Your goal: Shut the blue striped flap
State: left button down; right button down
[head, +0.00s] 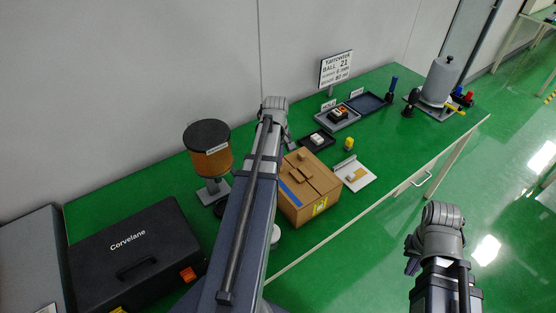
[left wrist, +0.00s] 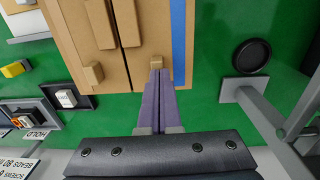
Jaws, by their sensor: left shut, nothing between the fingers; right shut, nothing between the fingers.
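The cardboard box (head: 322,177) stands on the green table, with a yellow label on its front. Its blue striped flap (head: 291,194) is on the left of the top and looks flat or nearly so; I cannot tell whether a gap is left. The flap also shows in the left wrist view (left wrist: 178,35), with a small tan tab (left wrist: 157,62) at its edge. My left gripper (left wrist: 158,76) is shut and empty, its fingertips close to that tab; contact is unclear. In the head view my left arm covers part of the box. My right gripper (head: 412,258) is shut and empty, off the table's front side.
A dark-topped orange canister (head: 207,160) stands left of the box, and a black Corvelane case (head: 135,260) further left. A white tray (head: 362,183), a yellow block (head: 349,144) and dark trays (head: 317,141) lie right of and behind the box.

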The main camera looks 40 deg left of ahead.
pick_arm(q)
jog(key=shift+w+f+b, duration=0.1)
jog(key=shift+f+b, duration=0.3)
jog(key=shift+b, duration=0.05)
jog(key=shift+d+f, duration=0.1)
jog(key=shift+d, duration=0.1)
jog(key=shift+s+d+r, duration=0.1)
jog(key=shift+s+r, duration=0.1)
jog(key=shift+s, duration=0.05)
jog(key=shift+f, duration=0.1)
jog(key=shift+w+r+p, duration=0.35)
jog(key=shift+r+p, duration=0.15)
jog(key=shift+p, duration=0.05)
jog(key=shift+r, duration=0.15)
